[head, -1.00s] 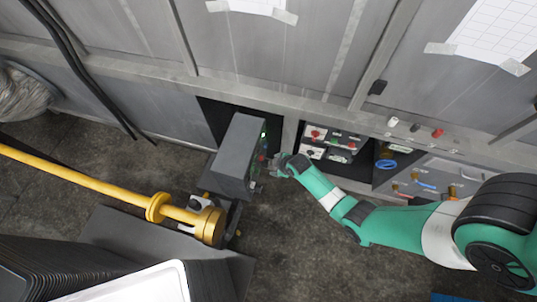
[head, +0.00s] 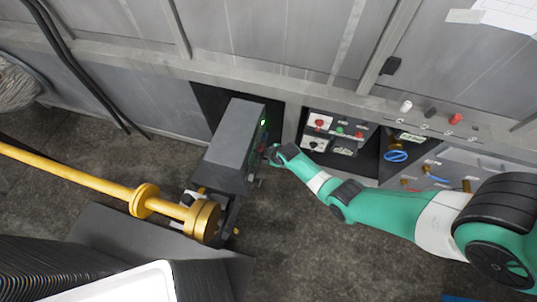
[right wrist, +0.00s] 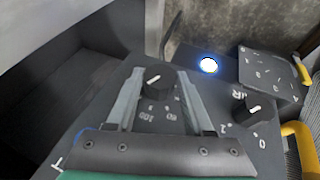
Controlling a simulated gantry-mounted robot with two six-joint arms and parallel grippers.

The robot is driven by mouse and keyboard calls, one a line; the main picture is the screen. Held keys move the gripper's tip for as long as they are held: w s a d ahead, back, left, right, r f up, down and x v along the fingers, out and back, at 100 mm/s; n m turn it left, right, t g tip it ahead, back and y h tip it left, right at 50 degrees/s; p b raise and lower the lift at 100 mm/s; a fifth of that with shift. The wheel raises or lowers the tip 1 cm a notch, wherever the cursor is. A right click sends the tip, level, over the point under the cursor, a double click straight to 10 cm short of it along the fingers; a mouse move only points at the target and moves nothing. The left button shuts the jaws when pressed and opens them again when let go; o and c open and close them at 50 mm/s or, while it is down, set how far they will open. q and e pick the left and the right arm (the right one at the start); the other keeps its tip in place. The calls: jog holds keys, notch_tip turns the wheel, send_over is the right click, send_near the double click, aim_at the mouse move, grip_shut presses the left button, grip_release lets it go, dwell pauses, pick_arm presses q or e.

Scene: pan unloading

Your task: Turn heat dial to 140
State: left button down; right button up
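A dark control box (head: 232,146) stands in front of the wall opening in the head view. In the right wrist view a round black dial (right wrist: 153,79) with a white pointer mark sits on its dark panel (right wrist: 95,105), with white numbers including 100 beside it. My right gripper (head: 273,155) is at the box's right face. In the right wrist view the two fingers of my right gripper (right wrist: 158,84) stand apart, one on each side of the dial; firm contact is not clear. A second black dial (right wrist: 253,110) sits to the right. My left gripper is not in view.
A round lit button (right wrist: 208,65) glows beyond the dial. Yellow handles (right wrist: 302,140) show at the right edge. In the head view a yellow pipe (head: 80,178) lies left of the box, and cabinet panels with knobs (head: 335,132) stand right of it.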

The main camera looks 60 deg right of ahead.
grip_shut()
jog(key=y, duration=0.1)
jog(key=y+b, duration=0.1)
jog(key=y, duration=0.1)
jog(key=m+g+y+b, duration=0.1)
jog(key=y, duration=0.1)
jog(key=shift+w+d, duration=0.1)
jog(key=shift+d, duration=0.25)
jog(key=o, duration=0.5)
grip_release()
